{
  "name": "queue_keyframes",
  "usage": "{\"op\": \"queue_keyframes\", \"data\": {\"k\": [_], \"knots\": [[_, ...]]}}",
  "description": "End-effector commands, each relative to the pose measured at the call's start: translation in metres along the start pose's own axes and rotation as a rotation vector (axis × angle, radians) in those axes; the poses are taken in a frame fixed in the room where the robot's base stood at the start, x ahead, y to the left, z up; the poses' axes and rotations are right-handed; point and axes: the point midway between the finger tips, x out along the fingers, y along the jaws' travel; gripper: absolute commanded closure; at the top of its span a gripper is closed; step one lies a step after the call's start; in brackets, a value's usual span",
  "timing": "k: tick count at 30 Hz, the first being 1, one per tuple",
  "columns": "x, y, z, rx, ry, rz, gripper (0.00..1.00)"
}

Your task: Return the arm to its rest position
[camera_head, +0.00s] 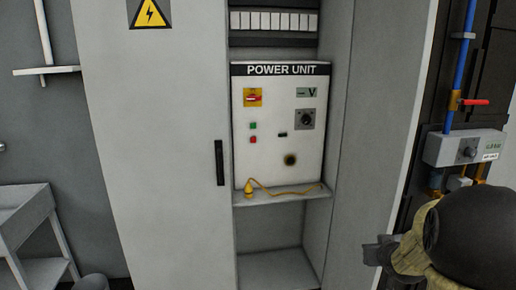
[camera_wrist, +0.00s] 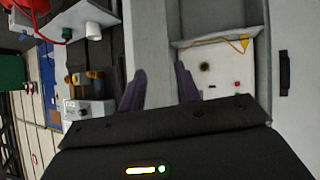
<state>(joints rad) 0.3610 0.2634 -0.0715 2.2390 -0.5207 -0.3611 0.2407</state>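My gripper (camera_wrist: 160,88) shows in the wrist view as two dark fingers spread apart, with nothing between them. In the head view, its grey end (camera_head: 380,250) is at the lower right, in front of the cabinet's right side. My arm is bent there, with a dark rounded joint and a tan cover. The gripper appears apart from the power unit (camera_head: 312,165); I cannot tell the exact distance.
The grey cabinet (camera_head: 160,150) has a warning sign and black handle. A yellow plug (camera_head: 249,189) and its cable lie on the shelf (camera_head: 285,197) under the power unit. At right are a grey control box (camera_head: 450,148), a blue pipe (camera_head: 461,75) and a red-handled valve (camera_head: 474,102).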

Motion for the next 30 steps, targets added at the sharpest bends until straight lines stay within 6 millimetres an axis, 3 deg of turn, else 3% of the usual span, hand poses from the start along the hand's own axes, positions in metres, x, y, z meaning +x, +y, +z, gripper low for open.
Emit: {"op": "queue_keyframes", "data": {"k": [1, 6, 12, 15, 18, 30], "knots": [[-0.011, -0.023, 0.013, 0.000, -0.065, -0.013, 0.67], [-0.059, -0.088, 0.075, -0.007, -0.330, -0.061, 0.67], [-0.126, -0.145, 0.144, -0.036, -0.609, -0.147, 0.67], [-0.147, -0.157, 0.163, -0.047, -0.687, -0.176, 0.67], [-0.155, -0.161, 0.170, -0.051, -0.718, -0.187, 0.67], [-0.154, -0.161, 0.170, -0.049, -0.717, -0.185, 0.67]]}}
